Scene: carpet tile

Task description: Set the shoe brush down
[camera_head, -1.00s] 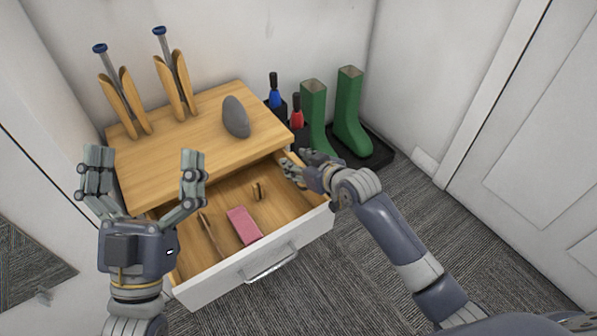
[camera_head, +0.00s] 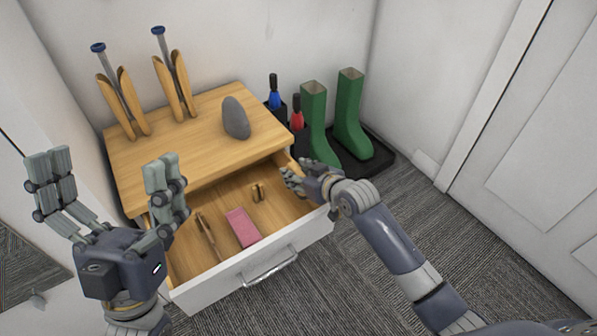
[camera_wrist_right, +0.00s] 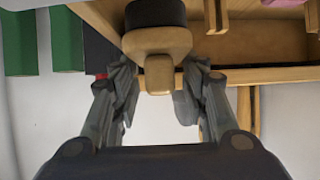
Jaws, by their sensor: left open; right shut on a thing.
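My right gripper (camera_head: 294,180) is at the right side of the open drawer (camera_head: 262,262), near its side wall. In the right wrist view, the right gripper (camera_wrist_right: 158,88) is shut on the shoe brush (camera_wrist_right: 158,45), which has a tan wooden body and dark bristles. The fingers hold it by its wooden end, with the bristles pointing away. In the head view the hand mostly hides the brush. I cannot tell whether the brush touches the drawer. My left gripper (camera_head: 108,190) is open and empty, in front of the cabinet's left side.
The drawer holds a pink block (camera_head: 242,228), a long brown item (camera_head: 207,236) and a small wooden piece (camera_head: 258,192). A grey rounded object (camera_head: 236,118) and two shoe trees (camera_head: 126,100) stand on the cabinet top (camera_head: 190,150). Green boots (camera_head: 350,115) stand at the right. Drawer floor shows bare space.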

